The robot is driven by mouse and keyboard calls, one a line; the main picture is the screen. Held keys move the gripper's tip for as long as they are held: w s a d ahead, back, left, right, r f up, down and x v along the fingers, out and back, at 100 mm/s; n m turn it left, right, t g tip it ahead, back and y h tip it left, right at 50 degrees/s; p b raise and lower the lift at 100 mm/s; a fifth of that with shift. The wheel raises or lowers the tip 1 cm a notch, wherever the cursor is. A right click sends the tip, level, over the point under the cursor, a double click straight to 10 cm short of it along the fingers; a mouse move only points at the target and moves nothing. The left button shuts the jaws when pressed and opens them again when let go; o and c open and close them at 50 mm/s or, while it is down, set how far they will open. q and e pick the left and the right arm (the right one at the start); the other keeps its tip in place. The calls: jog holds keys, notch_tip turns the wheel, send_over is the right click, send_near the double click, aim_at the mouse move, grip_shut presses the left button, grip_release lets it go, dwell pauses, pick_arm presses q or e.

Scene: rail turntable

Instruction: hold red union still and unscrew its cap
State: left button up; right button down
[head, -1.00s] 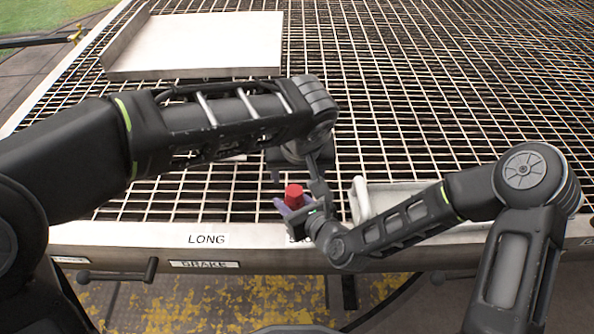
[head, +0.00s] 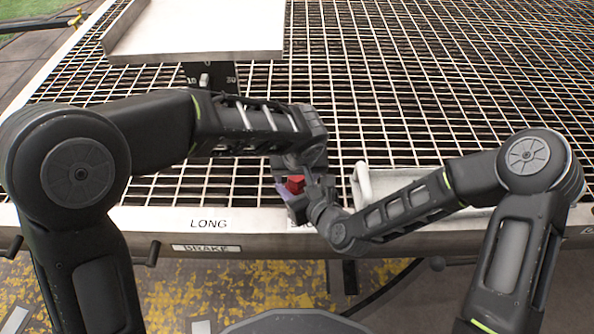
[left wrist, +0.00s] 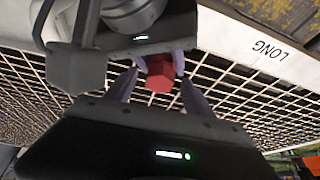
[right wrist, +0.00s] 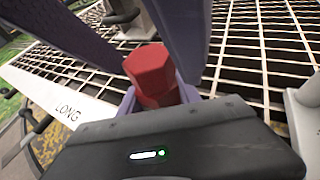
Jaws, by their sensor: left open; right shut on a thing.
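The red union (head: 295,184) is near the front edge of the grating, partly hidden by my grippers in the head view. In the right wrist view, the union (right wrist: 158,92) stands up from the jaws, its wider faceted end, which looks like the cap (right wrist: 147,62), towards the top. My right gripper (head: 300,205) is shut on the union's lower part. My left gripper (left wrist: 160,78) is open, with its purple fingers on either side of the red piece (left wrist: 160,72). I cannot tell whether they touch it. The seam between cap and body is not clear.
A white metal tray (head: 200,38) stands at the back left, with a dark numbered block (head: 208,78) under its edge. A white container (head: 362,186) lies partly behind my right arm. The front rail (head: 150,218) bears a LONG label. The grating at right is clear.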

pick_arm(q)
jog(key=shift+c, duration=0.5)
grip_shut()
jog(key=n, duration=0.1)
jog(key=n+y, duration=0.1)
jog(key=n, duration=0.1)
jog(key=n+y, duration=0.1)
jog(key=shift+w+d+n+g, duration=0.1)
jog(key=shift+d+n+g, duration=0.2)
jog(key=shift+d, duration=0.05)
jog(key=shift+n+y, duration=0.3)
jog(key=shift+n, duration=0.4)
jog(key=n, duration=0.1)
jog(key=n+g+y, duration=0.1)
jog(key=shift+w+d+n, duration=0.15)
jog(key=shift+n, duration=0.15)
jog(key=n+g, duration=0.1)
jog(key=n, duration=0.2)
jog(key=shift+w+y, duration=0.1)
jog(key=shift+y, duration=0.3)
jog(key=shift+o, duration=0.4)
grip_release()
jog(key=shift+o, duration=0.5)
